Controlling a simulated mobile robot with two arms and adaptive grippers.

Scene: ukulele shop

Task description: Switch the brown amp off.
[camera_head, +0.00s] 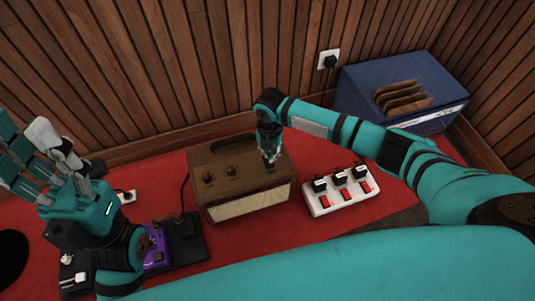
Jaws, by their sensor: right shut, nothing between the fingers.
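The brown amp (238,173) sits on the red mat left of centre. It has a dark handle, two dark knobs on the left of its top and a pale front panel. My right gripper (270,158) is shut and empty, pointing down at the right part of the amp's top. Its fingertips are at or just above that surface; I cannot tell if they touch. They hide what lies under them, and no switch can be made out there. My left gripper (28,152) is raised at the left, apart from the amp, with its fingers spread.
A white power strip (322,203) with black plugs and red switches lies right of the amp. A blue box (378,77) holding brown pieces stands at the back right. A purple pedal (156,249) and a black pedal (187,240) sit front left. A slatted wall (160,70) closes the back.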

